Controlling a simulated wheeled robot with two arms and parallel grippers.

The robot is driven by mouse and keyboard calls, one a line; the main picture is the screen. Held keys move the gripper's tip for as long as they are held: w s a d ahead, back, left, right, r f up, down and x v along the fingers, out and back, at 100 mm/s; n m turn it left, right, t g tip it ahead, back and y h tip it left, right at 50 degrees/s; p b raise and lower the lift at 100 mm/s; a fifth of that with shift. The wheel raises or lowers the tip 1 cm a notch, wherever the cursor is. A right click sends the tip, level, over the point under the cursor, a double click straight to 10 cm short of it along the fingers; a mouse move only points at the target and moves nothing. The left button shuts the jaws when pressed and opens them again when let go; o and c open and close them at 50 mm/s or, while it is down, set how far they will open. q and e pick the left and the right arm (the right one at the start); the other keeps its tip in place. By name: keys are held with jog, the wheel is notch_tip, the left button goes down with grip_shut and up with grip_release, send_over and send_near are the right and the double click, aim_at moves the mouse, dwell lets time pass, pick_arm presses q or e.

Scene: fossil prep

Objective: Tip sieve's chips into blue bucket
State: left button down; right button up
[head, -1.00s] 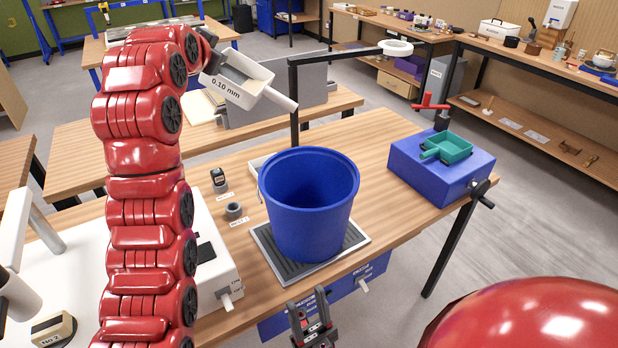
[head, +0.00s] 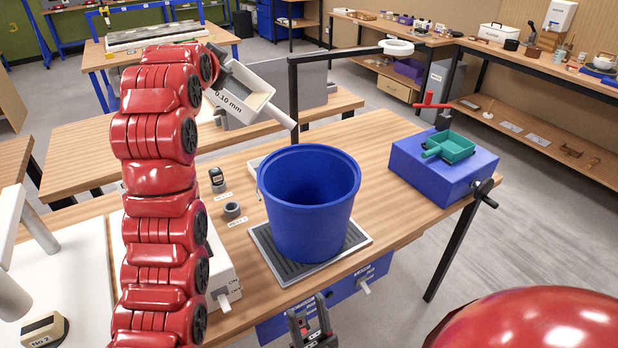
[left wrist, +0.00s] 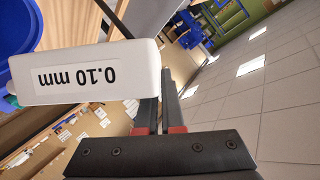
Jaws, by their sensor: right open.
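A white sieve (head: 258,84) labelled "0.10 mm" is held up by my left gripper (head: 219,66), behind and left of the blue bucket (head: 308,215). The sieve is tilted, with a white stem pointing down to the right toward the bucket's rim. Chips inside it cannot be made out. In the left wrist view the sieve (left wrist: 90,92) sits beside the close-set fingers of the left gripper (left wrist: 158,115). The bucket stands upright on a grey ridged mat; its inside looks dark and its bottom is hidden. My right gripper (head: 312,322) is open and empty at the table's front.
A black post with a white ring lamp (head: 397,47) rises behind the bucket.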

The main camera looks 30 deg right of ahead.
pick_arm(q)
jog(key=shift+s+f, duration=0.1)
jog(key=shift+f, duration=0.2)
jog(key=shift+s+d+f+m+t+b, duration=0.2)
jog(key=shift+d+f+m+b, duration=0.1)
jog(key=shift+f+b, duration=0.5)
jog(key=shift+s+d+f+m+t+b, duration=0.15)
jog(key=shift+f+m+b, duration=0.25)
jog(key=shift+b, duration=0.7)
jog(key=shift+f, duration=0.1)
jog(key=shift+s+d+f+m+t+y+b, duration=0.3)
jog(key=shift+s+d+f+m+b, duration=0.3)
jog(key=shift+b, duration=1.15)
jog(key=shift+d, duration=0.1)
jog(key=shift+s, duration=0.1)
jog(key=shift+s+d+r+m+t+b, duration=0.2)
jog(key=shift+s+d+b, duration=0.35)
jog(key=shift+b, duration=0.3)
jog(key=shift+s+d+r+m+t+b, duration=0.1)
jog(key=shift+s+d+m+t+b, duration=0.1)
jog(key=shift+s+d+b, duration=0.45)
jog(key=shift+d+r+b, duration=0.1)
jog(key=shift+b, duration=0.25)
